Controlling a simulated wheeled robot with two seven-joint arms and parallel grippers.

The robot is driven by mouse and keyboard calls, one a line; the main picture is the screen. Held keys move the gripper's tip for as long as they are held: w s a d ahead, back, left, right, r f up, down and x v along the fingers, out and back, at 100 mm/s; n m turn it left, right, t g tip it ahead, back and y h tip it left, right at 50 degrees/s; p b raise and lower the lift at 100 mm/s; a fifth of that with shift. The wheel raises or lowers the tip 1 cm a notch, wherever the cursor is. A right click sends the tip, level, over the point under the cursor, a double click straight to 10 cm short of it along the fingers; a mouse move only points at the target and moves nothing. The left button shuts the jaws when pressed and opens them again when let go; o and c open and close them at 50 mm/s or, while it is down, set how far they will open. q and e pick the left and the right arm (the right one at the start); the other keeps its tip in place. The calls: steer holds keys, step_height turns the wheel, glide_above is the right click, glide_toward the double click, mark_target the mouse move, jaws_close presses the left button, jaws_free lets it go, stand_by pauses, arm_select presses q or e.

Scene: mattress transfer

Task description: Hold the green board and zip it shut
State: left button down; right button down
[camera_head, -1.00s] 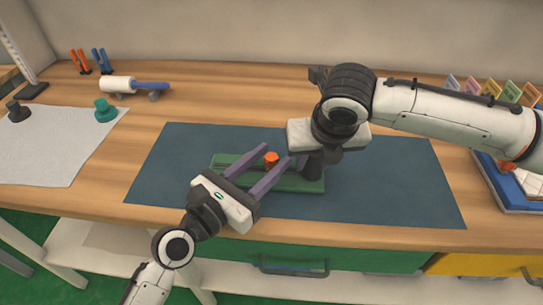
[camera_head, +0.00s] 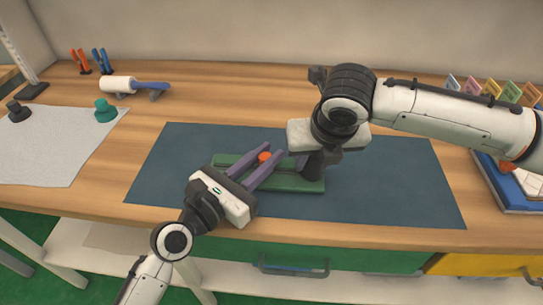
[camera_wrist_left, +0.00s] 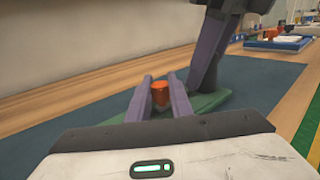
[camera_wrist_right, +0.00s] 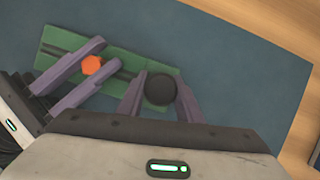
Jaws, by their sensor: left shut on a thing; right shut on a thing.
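The green board (camera_head: 297,184) lies flat on the dark blue mat, with a dark groove along it in the right wrist view (camera_wrist_right: 118,73). An orange knob (camera_head: 265,157) stands on the groove, left of the middle. My left gripper (camera_head: 274,152) is shut on the orange knob, one purple finger on each side; the left wrist view shows the knob (camera_wrist_left: 160,96) between the fingers. A black round post (camera_wrist_right: 160,89) stands at the board's right end. My right gripper (camera_wrist_right: 160,82) is shut on this post; its fingers are partly hidden in the head view.
The blue mat (camera_head: 400,190) has clear room to the right. A grey sheet (camera_head: 50,150) with a teal knob (camera_head: 105,110) lies at left. A white roller (camera_head: 117,84) rests behind. A blue tray (camera_head: 520,196) is at far right.

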arm_select(q)
steer(key=a, duration=1)
steer(key=shift+a, duration=0.2)
arm_select(e)
steer(key=shift+r, duration=0.1)
steer(key=shift+w+d, duration=0.1)
arm_select(q)
steer(key=c, duration=1.6)
jaws_free()
steer(key=shift+o, duration=0.2)
steer(key=shift+s, duration=0.15)
steer(key=v, duration=1.1)
steer(key=shift+s+a, duration=0.25)
arm_select(e)
steer(key=c, duration=1.2)
jaws_free()
